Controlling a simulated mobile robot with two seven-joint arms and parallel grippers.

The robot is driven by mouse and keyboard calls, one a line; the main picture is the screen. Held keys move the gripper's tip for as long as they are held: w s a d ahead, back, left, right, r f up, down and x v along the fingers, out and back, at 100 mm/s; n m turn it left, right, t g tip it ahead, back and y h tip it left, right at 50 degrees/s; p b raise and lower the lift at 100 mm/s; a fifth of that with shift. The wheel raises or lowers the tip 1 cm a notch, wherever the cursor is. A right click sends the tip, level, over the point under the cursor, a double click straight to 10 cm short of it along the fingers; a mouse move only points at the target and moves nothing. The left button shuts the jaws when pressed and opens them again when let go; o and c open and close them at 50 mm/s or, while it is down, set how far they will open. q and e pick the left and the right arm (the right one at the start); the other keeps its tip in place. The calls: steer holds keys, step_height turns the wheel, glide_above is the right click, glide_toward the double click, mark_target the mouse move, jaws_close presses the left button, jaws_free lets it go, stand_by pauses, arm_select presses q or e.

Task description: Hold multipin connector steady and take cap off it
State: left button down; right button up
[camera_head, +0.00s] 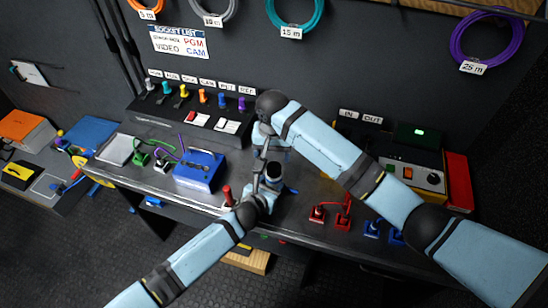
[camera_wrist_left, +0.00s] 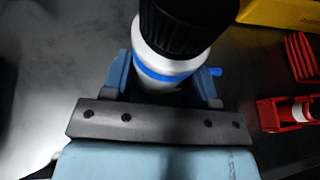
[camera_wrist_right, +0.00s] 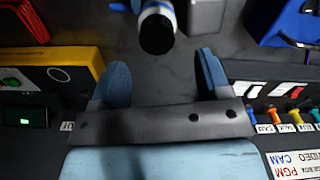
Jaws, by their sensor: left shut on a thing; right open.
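The multipin connector (camera_wrist_left: 165,68) is a silver cylinder with a blue ring and a ribbed black cap (camera_wrist_left: 185,22) on its end. My left gripper (camera_wrist_left: 163,80) is shut on the silver body, below the cap. In the head view the black cap (camera_head: 274,168) shows above my left gripper (camera_head: 266,190). In the right wrist view the cap (camera_wrist_right: 157,35) lies beyond the fingertips of my right gripper (camera_wrist_right: 160,75), roughly between them. My right gripper is open and empty, apart from the cap. In the head view my right arm partly hides it.
A blue box (camera_head: 200,170) stands left on the bench. Red connectors (camera_head: 332,212) and blue ones (camera_head: 375,228) lie to the right. A yellow-edged panel (camera_head: 408,172) and a row of coloured plugs (camera_head: 202,97) stand behind. Cable coils hang on the wall.

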mark_target(274, 167)
steer(key=shift+s+a+r+m, duration=0.1)
steer(key=shift+a+r+m, duration=0.05)
steer(key=shift+r+m, duration=0.75)
steer(key=shift+d+r+m, duration=0.15)
steer(key=shift+d+m, duration=0.05)
steer(key=shift+m, duration=0.1)
steer(key=shift+f, duration=0.2)
step_height(274, 167, down, 7)
steer(key=shift+d+f, duration=0.1)
steer(key=shift+f, duration=0.05)
steer(key=c, duration=1)
steer(key=shift+o, duration=0.2)
steer(key=n, duration=0.3)
